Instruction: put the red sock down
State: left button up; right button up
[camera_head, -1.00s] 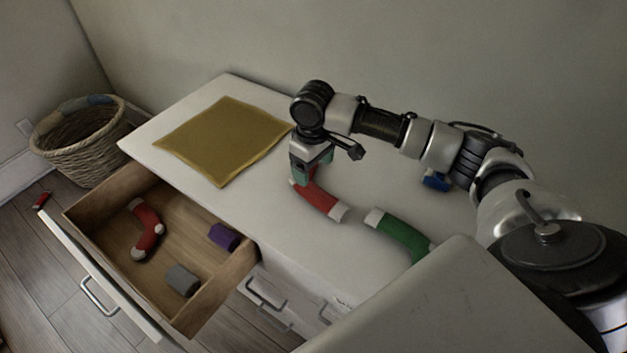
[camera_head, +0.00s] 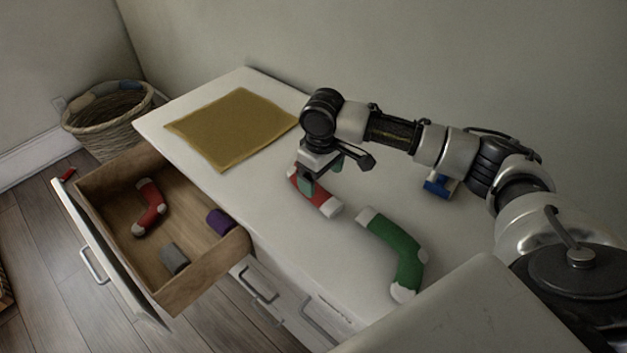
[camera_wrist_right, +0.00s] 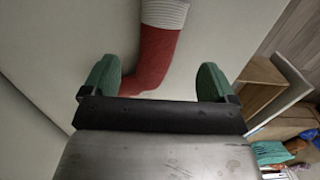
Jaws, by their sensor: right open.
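A red sock (camera_head: 318,196) with white ends lies on the white top of the dresser (camera_head: 255,190). My right gripper (camera_head: 322,178) is over it, partly hiding it in the head view. In the right wrist view the red sock (camera_wrist_right: 158,55) lies between the two spread green fingertips of the right gripper (camera_wrist_right: 158,82), and neither finger touches it visibly. The right gripper is open. Another red sock (camera_head: 150,206) with white ends lies in the open drawer (camera_head: 190,180). My left gripper is not in view.
A green sock (camera_head: 398,245) lies on the dresser right of the red one. A yellow cloth (camera_head: 232,128) lies flat at the back left. The drawer also holds a grey roll (camera_head: 174,259) and a purple roll (camera_head: 220,222). A wicker basket (camera_head: 105,125) stands on the floor.

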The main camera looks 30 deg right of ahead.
aim_at(322, 194)
jog(key=shift+f, duration=0.9)
jog(key=shift+d+f, duration=0.1)
jog(key=shift+f, duration=0.2)
notch_tip(322, 194, down, 4)
jog(key=shift+r, duration=0.15)
jog(key=shift+d+f, duration=0.1)
jog(key=shift+f, duration=0.35)
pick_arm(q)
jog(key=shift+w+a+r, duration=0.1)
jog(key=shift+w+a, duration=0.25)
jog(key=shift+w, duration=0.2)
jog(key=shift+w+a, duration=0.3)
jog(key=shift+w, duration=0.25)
pick_arm(e)
jog(key=c, duration=1.1)
